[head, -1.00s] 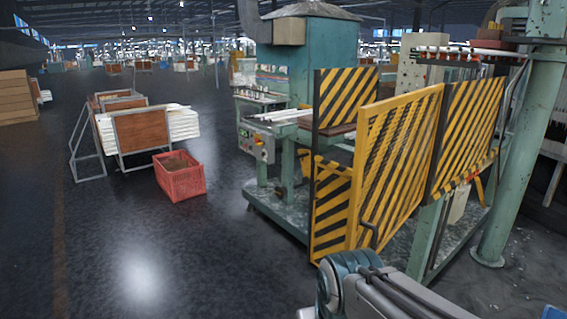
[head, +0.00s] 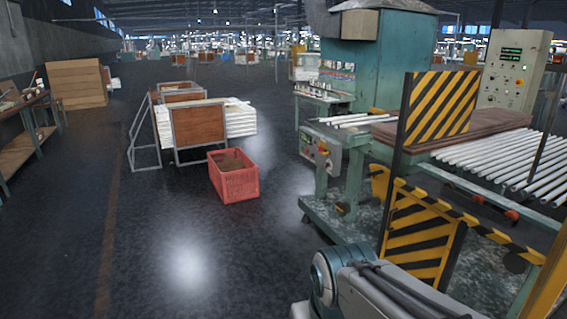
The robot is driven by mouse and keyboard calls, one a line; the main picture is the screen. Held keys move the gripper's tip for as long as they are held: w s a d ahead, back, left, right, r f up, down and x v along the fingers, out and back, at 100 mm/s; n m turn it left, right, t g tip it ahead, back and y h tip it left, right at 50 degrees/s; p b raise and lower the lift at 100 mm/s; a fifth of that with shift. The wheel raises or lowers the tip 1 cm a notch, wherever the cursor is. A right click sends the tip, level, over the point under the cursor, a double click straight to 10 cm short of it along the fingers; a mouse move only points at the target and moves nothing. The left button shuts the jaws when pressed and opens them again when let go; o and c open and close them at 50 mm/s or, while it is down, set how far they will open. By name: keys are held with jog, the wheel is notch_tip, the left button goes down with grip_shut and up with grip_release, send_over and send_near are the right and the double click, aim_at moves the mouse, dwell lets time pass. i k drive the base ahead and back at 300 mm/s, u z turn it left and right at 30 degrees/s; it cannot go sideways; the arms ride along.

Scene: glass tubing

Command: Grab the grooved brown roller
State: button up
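I cannot make out a grooved brown roller in the head view. Only a grey and teal link of my arm shows, at the bottom right of centre. My gripper is outside the picture, so its state does not show.
A green machine (head: 385,60) with white tubes (head: 520,165) and striped guards (head: 440,105) fills the right. A red crate (head: 233,182) stands on the floor before a trolley with a brown panel (head: 199,127). A workbench (head: 28,135) stands far left. Dark floor between is clear.

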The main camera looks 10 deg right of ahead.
aim_at(451, 185)
jog(key=i, duration=1.6)
jog(key=z, duration=0.75)
jog(key=i, duration=1.3)
jog(key=z, duration=1.5)
jog(key=i, duration=0.6)
jog(key=z, duration=0.35)
